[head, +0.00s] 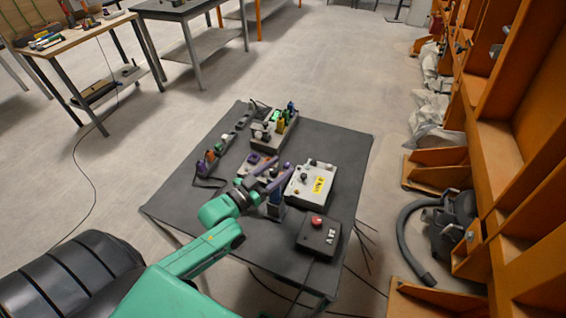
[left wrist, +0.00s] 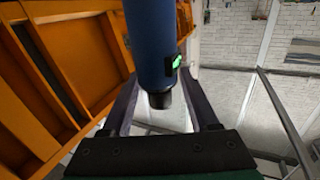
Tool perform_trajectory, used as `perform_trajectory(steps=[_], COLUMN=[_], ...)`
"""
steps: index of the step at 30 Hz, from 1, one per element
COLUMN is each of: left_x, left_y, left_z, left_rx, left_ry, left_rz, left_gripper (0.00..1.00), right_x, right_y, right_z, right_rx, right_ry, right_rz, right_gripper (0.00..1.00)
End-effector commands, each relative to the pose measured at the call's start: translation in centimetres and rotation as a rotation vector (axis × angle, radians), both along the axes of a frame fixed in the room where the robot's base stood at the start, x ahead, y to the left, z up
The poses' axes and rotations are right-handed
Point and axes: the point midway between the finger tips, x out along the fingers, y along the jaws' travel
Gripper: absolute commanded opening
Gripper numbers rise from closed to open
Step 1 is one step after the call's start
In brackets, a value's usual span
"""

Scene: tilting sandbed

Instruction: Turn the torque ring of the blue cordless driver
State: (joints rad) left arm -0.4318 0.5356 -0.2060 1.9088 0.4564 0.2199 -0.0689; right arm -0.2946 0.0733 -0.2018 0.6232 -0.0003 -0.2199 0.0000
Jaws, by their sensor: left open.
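The blue cordless driver (head: 275,203) is on the dark table, just below my left gripper's fingers in the head view, partly hidden by them. In the left wrist view the driver (left wrist: 152,40) shows as a blue cylinder with a small green patch and a dark end. My left gripper (head: 281,165) has purple fingers and is open. In the left wrist view the driver appears between the two fingers (left wrist: 163,108), with a visible gap at the right finger. I cannot tell which part is the torque ring. My right gripper is not in view.
A light grey box with a yellow label (head: 312,185) and a dark box with a red button (head: 319,232) stand on the table (head: 335,145) to the right. Orange shelving (head: 500,150) stands at the right.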

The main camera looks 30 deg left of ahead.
Motion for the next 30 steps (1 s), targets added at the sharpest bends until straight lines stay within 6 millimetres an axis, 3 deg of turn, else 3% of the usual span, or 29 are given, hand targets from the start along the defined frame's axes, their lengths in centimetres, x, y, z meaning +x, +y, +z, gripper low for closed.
perform_trajectory(steps=[4, 11, 12, 16, 17, 30], left_x=[1.5, 1.7, 1.7, 1.6, 1.6, 1.6], left_y=[-0.6, -0.6, -0.6, -0.6, -0.6, -0.7], left_z=[0.1, -0.1, -0.1, -0.1, -0.1, -0.4], left_rx=[-0.001, -0.001, -0.001, -0.001, -0.001, 0.006], left_ry=[-0.001, 0.001, 0.001, 0.001, 0.001, 0.000], left_rz=[0.000, -0.001, -0.001, -0.001, -0.001, -0.059], left_gripper=[0.61, 0.61, 0.57, 0.07, 0.00, 0.00], right_x=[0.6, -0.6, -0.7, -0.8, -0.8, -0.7], right_y=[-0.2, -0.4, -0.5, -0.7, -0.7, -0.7], right_z=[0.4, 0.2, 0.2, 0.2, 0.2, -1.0], right_rx=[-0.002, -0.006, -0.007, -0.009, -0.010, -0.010], right_ry=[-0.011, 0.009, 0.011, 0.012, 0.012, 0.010], right_rz=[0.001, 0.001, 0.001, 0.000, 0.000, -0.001], right_gripper=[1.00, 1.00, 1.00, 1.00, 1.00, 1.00])
